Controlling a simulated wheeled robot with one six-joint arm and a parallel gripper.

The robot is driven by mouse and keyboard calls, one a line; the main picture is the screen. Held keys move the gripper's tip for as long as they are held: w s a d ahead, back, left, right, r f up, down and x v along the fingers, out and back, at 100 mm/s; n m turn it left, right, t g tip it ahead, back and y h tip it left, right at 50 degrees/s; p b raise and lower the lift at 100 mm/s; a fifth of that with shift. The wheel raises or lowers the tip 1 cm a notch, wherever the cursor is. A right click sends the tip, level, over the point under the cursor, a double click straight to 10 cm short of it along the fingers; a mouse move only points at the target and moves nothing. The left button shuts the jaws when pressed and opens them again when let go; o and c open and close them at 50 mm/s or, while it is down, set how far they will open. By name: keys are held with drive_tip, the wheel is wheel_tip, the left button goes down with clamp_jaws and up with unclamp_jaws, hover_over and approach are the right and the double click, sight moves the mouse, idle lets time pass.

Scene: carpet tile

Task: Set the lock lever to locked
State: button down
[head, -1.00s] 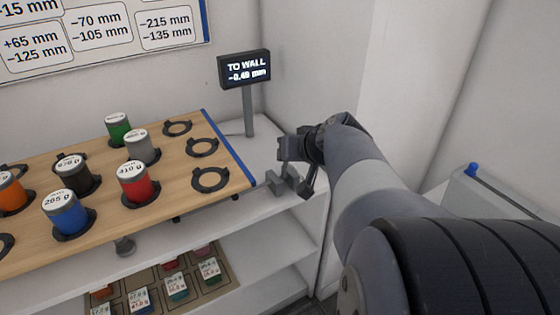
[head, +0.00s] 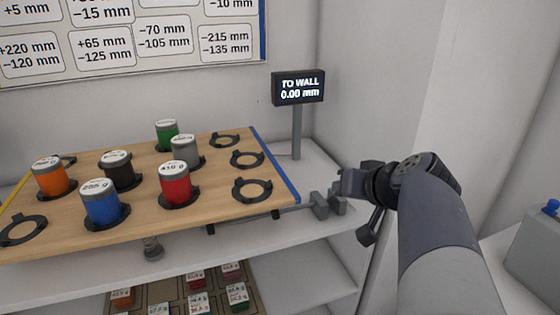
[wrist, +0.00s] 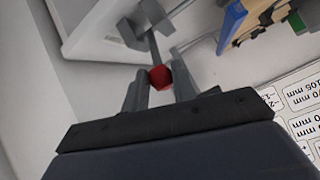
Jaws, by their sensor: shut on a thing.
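The lock lever shows in the wrist view as a thin grey rod (wrist: 154,47) with a red knob (wrist: 160,77) at its end. The rod runs from a grey bracket (wrist: 133,33). My gripper (wrist: 161,84) has one finger on each side of the red knob and is shut on it. In the head view my gripper (head: 352,183) is beside the grey blocks (head: 327,204) at the right end of the shelf top. The knob is hidden there.
A wooden board (head: 222,178) with several coloured canisters and black rings lies left of my gripper. A display (head: 298,88) on a post reads "TO WALL 0.00 mm". The wall (head: 385,80) rises behind. A lower shelf (head: 290,270) holds small labelled containers.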

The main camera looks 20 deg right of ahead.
drive_tip(key=shift+s+f, duration=0.1)
drive_tip(key=shift+f, duration=0.35)
drive_tip(key=c, duration=1.5)
unclamp_jaws()
drive_tip(key=o, duration=0.3)
drive_tip(key=shift+r, duration=0.15)
drive_tip(key=shift+o, duration=0.2)
